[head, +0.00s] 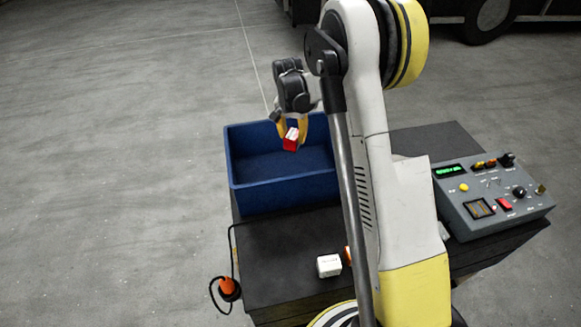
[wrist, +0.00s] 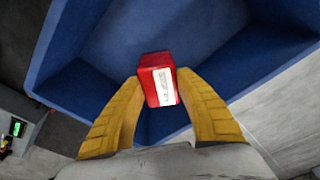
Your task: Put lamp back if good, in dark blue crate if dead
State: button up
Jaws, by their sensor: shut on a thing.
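My gripper (head: 291,128) hangs over the dark blue crate (head: 245,203), and its yellow fingers are shut on a small red lamp (head: 290,144) with a white label. In the wrist view the lamp (wrist: 157,67) sits between the two fingertips, label side showing, with blue crate walls (wrist: 72,40) around and below it. The lamp looks slightly tilted in the head view and is clear of the crate floor. The crate looks empty where its floor shows.
A grey test box (head: 490,200) with a lit green display stands on the black bench (head: 285,255) at right. A white block (head: 328,266) lies near my arm, with something orange partly hidden beside it. An orange plug (head: 229,289) on a black cable hangs at the bench's left edge.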

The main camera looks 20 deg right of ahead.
jog(key=o, duration=1.4)
jog(key=shift+c, duration=0.2)
jog(key=shift+r, duration=0.2)
notch_tip(320, 180, up, 12)
jog(key=s+a, duration=0.1)
jog(key=shift+a+f, duration=0.2)
jog(key=shift+s, duration=0.1)
jog(key=s+a+r+n+t+b, duration=0.15)
jog(key=s+a+b, duration=0.25)
jog(key=s, duration=0.4)
jog(key=s+a+r+n+t+b, duration=0.1)
jog(key=s+a+n+t+b, duration=0.2)
jog(key=s, duration=0.4)
jog(key=s+a+f+n+b, duration=0.2)
jog(key=s+f+b, duration=0.1)
jog(key=s, duration=0.4)
jog(key=s+a+f+n+t+y+b, duration=0.1)
jog(key=s+a+f+n+b, duration=0.1)
jog(key=s+f, duration=0.4)
jog(key=shift+s+a+f+n+b, duration=0.3)
jog(key=shift+s+a+b, duration=0.3)
jog(key=shift+b, duration=0.3)
